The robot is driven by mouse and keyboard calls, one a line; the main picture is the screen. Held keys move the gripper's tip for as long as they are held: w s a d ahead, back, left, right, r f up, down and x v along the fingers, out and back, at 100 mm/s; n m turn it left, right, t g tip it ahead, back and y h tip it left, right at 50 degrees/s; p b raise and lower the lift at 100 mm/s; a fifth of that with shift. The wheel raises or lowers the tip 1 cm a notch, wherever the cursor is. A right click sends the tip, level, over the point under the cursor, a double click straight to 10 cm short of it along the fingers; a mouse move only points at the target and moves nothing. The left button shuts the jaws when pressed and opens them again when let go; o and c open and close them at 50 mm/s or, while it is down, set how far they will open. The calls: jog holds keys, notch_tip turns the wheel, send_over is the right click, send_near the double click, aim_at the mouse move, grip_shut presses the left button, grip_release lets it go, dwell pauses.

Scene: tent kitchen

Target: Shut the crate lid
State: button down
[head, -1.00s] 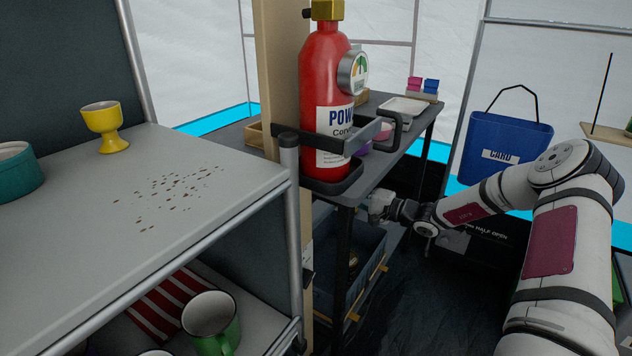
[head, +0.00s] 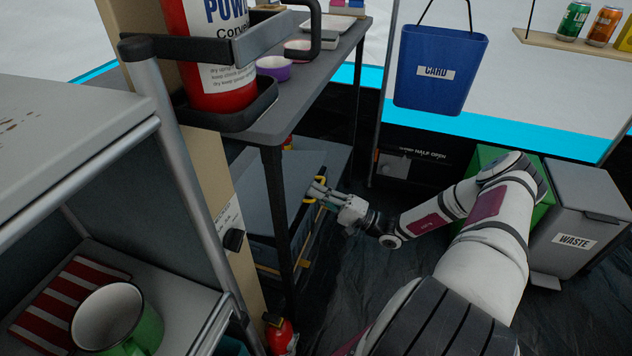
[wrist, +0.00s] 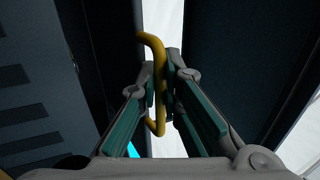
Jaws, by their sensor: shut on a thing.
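The crate (head: 262,252) stands low under the dark table, partly hidden by the table leg. Its dark blue-grey lid (head: 262,195) shows as a broad panel above the crate body; I cannot tell how far down it is. A yellow handle (head: 307,201) is at the lid's right edge. My gripper (head: 318,190) reaches in from the right at that handle. In the wrist view my gripper (wrist: 162,85) is shut on the yellow handle (wrist: 152,42), which stands between the fingers, with dark panels on both sides and a bright gap between them.
The table (head: 300,85) overhangs the crate, and its leg (head: 278,215) stands in front. A red extinguisher (head: 208,60) and shelf unit (head: 70,150) are at left. The waste bin (head: 580,210) is at right. Dark floor (head: 370,285) lies open in front.

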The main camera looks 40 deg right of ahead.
jog(key=shift+s+d+f+t+y+b, duration=0.15)
jog(key=shift+f+t+y, duration=0.1)
jog(key=shift+f, duration=0.4)
jog(key=shift+d+f+t+y+b, duration=0.15)
jog(key=shift+f+t, duration=0.1)
jog(key=shift+f, duration=0.4)
jog(key=shift+a, duration=0.1)
jog(key=c, duration=2)
grip_release()
jog(key=v, duration=1.2)
